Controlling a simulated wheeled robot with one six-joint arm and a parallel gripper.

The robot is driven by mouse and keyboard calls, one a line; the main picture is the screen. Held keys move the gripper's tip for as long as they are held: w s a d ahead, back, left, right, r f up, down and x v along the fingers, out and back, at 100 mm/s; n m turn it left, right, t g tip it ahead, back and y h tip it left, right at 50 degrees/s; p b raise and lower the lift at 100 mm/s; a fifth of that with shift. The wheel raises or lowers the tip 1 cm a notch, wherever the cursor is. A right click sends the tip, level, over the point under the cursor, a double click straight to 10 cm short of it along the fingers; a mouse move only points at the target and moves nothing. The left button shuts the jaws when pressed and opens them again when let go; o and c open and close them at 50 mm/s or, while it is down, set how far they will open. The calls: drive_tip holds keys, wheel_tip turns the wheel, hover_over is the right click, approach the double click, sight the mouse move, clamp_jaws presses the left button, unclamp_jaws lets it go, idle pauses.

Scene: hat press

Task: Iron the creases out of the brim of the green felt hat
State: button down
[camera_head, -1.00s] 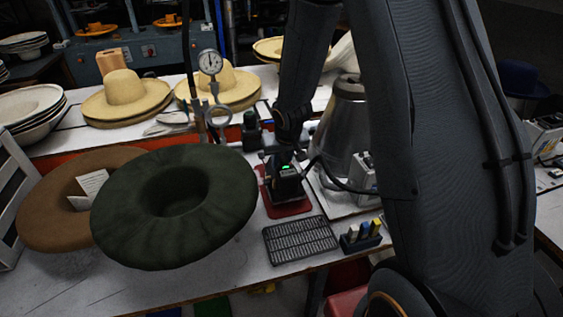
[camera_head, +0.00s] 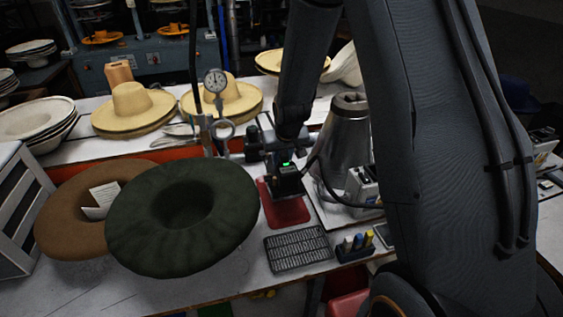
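The dark green felt hat (camera_head: 222,236) is at the left front of the white bench. Its broad, wavy brim surrounds a dark central hollow and overlaps a brown hat. My gripper (camera_head: 287,197) points down just right of the hat, over a red pad (camera_head: 291,216). A small green light shows on its dark housing. The fingertips are too dark and small to read, so I cannot tell whether they are open or hold anything. I cannot clearly make out an iron.
The brown hat (camera_head: 62,222) has a white card (camera_head: 102,197) on it. A steel vessel (camera_head: 346,140), a cable and a dial gauge (camera_head: 215,81) stand close to my arm. Straw hats (camera_head: 135,105) sit behind.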

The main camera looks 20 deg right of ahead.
drive_tip(key=shift+w+r, duration=0.1)
drive_tip(key=shift+r, duration=3.25)
